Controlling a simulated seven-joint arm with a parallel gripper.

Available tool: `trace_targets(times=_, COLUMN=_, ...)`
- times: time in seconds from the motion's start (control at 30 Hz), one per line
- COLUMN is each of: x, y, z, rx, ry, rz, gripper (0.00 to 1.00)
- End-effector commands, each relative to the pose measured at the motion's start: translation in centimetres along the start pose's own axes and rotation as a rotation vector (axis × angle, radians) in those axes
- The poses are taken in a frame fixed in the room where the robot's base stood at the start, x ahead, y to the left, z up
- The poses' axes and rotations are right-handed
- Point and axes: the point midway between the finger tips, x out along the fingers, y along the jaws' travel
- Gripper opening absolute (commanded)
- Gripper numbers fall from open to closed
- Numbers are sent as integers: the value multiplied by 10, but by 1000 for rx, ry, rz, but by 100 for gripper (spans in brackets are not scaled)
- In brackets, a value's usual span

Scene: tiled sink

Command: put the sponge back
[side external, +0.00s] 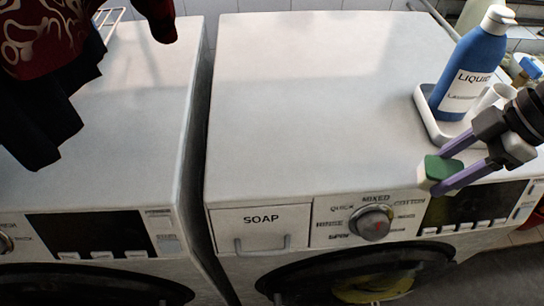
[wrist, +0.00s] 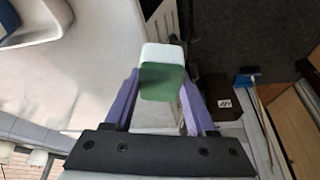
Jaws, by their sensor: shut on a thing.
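The sponge (side external: 441,168) is a small block with a green layer and a whitish layer. It also shows in the wrist view (wrist: 162,80), between the two purple fingers. My gripper (side external: 438,173) is shut on it, near the front edge of the right washing machine's top, above the control panel. I cannot tell exactly how high it is. A white tray (side external: 428,116) stands on the machine top behind the sponge. It holds a blue liquid bottle (side external: 470,68) and a white cup (side external: 492,98). The tray's edge (wrist: 62,30) shows at the upper left of the wrist view.
The right machine's top (side external: 300,90) is clear left of the tray. A gap separates it from the left machine (side external: 140,130), where dark and red clothing (side external: 45,60) hangs. A knob (side external: 371,222) and soap drawer (side external: 262,226) are on the front.

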Motion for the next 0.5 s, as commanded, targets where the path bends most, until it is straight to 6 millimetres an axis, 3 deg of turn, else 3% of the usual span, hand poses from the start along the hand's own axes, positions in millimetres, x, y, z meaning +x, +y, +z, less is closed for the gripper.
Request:
trace_targets(times=0.1, x=0, y=-11, z=25, rx=43, ry=-2, rz=20, gripper=4)
trace_targets(times=0.27, x=2, y=-19, z=42, rx=73, ry=-4, rz=34, gripper=4)
trace_targets(times=0.37, x=6, y=-20, z=39, rx=77, ry=-5, rz=35, gripper=4)
trace_targets(times=0.5, x=17, y=-18, z=13, rx=73, ry=-5, rz=34, gripper=4)
